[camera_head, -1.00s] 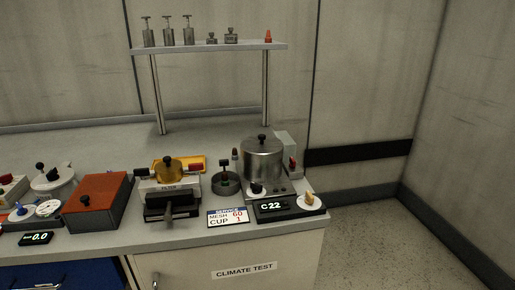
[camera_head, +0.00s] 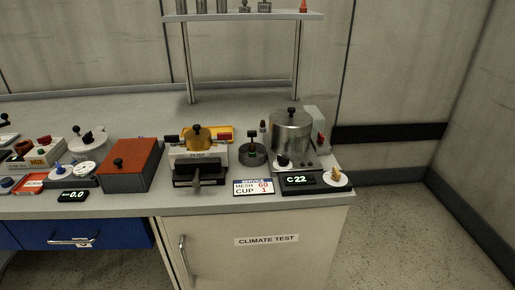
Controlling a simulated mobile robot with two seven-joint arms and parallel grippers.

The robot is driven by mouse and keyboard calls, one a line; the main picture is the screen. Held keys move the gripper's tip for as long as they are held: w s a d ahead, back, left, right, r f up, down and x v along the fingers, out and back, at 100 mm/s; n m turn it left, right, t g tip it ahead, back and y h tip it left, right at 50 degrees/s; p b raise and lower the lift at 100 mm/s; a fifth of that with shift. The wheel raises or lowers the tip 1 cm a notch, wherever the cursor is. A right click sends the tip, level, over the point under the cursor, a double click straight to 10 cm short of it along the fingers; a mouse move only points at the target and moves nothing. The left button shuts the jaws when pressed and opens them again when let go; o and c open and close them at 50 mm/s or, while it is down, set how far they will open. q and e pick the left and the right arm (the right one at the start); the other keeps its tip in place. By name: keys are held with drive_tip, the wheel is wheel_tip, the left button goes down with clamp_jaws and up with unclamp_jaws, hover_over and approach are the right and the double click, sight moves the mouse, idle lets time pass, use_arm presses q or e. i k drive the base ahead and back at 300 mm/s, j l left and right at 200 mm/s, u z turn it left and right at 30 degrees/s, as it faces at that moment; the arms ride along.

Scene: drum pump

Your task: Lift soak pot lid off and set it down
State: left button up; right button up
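The soak pot (camera_head: 290,137) is a shiny metal cylinder at the right end of the bench. Its lid (camera_head: 291,118) sits on top, with a black knob (camera_head: 292,110) in the middle. The pot stands on a grey unit with a black knob and a display reading "C 22" (camera_head: 297,180). Neither of my grippers shows in the head view.
A service card (camera_head: 253,187) lies at the front edge. A shelf (camera_head: 240,16) spans above. Bare bench lies behind the devices.

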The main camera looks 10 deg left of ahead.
sight(291, 121)
drive_tip(key=i+l+u, duration=0.1)
drive_tip(key=i+l, duration=0.45)
drive_tip(key=l, duration=0.25)
drive_tip(key=u, duration=1.3)
